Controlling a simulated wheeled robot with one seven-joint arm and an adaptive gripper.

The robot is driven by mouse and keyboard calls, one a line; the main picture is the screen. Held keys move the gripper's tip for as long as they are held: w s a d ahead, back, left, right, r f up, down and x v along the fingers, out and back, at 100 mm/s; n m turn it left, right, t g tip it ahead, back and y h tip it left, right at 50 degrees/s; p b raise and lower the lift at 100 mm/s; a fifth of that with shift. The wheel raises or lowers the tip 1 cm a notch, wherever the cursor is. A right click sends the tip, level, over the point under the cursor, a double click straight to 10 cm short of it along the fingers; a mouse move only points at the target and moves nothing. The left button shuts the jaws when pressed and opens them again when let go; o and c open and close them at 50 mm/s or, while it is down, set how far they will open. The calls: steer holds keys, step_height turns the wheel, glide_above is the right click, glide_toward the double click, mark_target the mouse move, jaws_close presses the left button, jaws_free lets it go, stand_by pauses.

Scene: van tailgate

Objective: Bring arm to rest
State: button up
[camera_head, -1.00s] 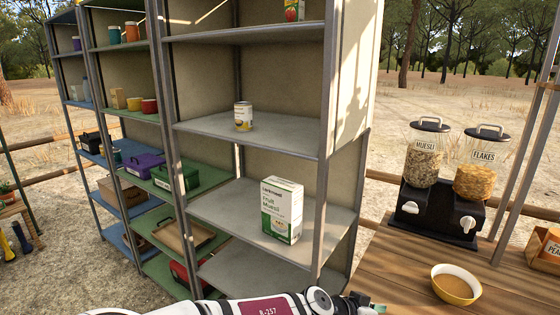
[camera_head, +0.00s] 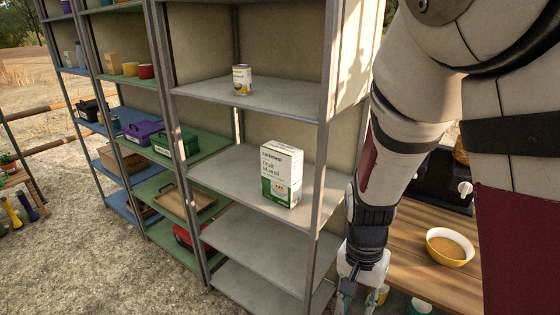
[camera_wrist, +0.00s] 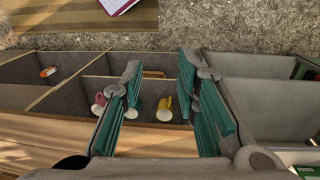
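My arm hangs down across the right of the head view, partly hiding the wooden counter. My gripper (camera_head: 357,302) is at the bottom of that view, pointing down between the grey shelf and the counter. In the wrist view my gripper (camera_wrist: 160,92) has its two teal-padded fingers well apart, with nothing between them. Beyond the fingers, lower down, are compartments with a yellow mug (camera_wrist: 165,108), a reddish mug (camera_wrist: 99,104) and a whitish cup.
The grey shelf (camera_head: 245,182) holds a muesli box (camera_head: 281,175) and a can (camera_head: 242,80). A yellow bowl (camera_head: 450,247) sits on the wooden counter (camera_head: 420,275) right of my gripper. Bare ground lies in front of the shelves at left.

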steer(key=s+d+r+n+t, duration=0.1)
steer(key=s+r+n+t, duration=0.1)
steer(key=r, duration=0.5)
steer(key=s+d+r+n+t, duration=0.1)
steer(key=s+r+n+t, duration=0.1)
steer(key=s+r, duration=0.3)
steer(key=s+d+r+n+t, duration=0.1)
steer(key=s+r, duration=0.3)
steer(key=r, duration=0.7)
steer(key=shift+d+n+t+y, duration=0.3)
steer(key=shift+d+n+t, duration=0.15)
steer(key=shift+n, duration=0.45)
